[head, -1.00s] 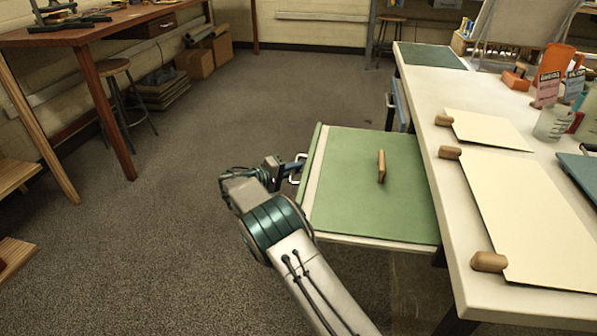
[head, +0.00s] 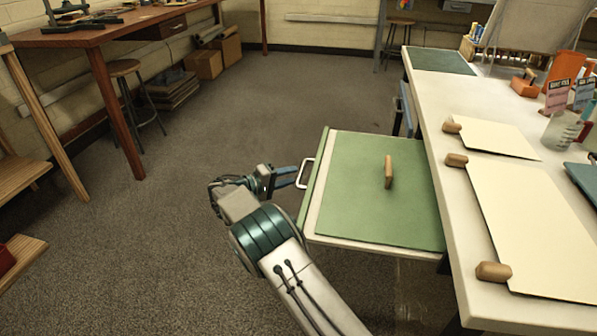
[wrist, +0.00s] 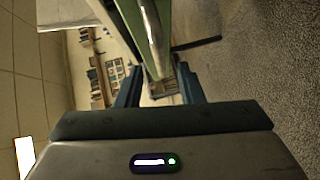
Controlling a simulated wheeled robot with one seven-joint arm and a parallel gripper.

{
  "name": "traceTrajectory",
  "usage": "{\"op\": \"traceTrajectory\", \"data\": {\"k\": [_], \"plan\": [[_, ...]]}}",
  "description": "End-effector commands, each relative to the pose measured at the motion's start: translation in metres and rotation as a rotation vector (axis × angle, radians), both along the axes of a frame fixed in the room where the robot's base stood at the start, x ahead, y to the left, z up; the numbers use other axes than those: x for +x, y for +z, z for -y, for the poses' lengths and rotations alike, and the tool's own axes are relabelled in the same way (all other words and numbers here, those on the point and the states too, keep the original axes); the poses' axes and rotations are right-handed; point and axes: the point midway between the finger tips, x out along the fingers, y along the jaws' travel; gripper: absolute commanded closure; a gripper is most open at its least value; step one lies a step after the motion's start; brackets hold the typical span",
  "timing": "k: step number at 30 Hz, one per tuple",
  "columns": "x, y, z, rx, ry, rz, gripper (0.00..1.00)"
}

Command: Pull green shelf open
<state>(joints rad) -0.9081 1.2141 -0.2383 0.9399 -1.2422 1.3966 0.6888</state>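The green shelf (head: 350,205) is pulled out from under the white table at the left. It has a pale rim and a wooden block (head: 389,172) standing on it. Its pale loop handle (head: 302,173) sticks out from the front edge. My gripper (head: 291,177) is at the handle, coming from the left. In the wrist view the two blue fingers (wrist: 160,92) stand apart, with the green shelf front (wrist: 158,18) and the pale handle (wrist: 152,40) ahead of the gap. I cannot tell whether the fingers touch the handle.
The white table (head: 447,195) holds pale sheets with wooden grips, a clear jug (head: 563,131) and an orange item. A blue drawer front (head: 404,108) shows under it. A wooden bench (head: 100,37) and stool (head: 135,80) stand at the left. The floor between is clear.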

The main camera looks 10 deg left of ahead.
Motion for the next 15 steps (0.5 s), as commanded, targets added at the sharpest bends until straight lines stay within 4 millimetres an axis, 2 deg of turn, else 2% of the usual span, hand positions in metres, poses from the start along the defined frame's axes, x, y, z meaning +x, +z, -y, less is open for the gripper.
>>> {"op": "traceTrajectory", "data": {"k": [1, 7, 15], "plan": [[-0.01, 0.005, -0.011, 0.0, 0.005, 0.0, 0.66], [-0.04, 0.01, -0.04, -0.001, 0.004, 0.0, 0.66], [-0.059, 0.012, -0.059, -0.001, 0.001, 0.0, 0.66]]}}
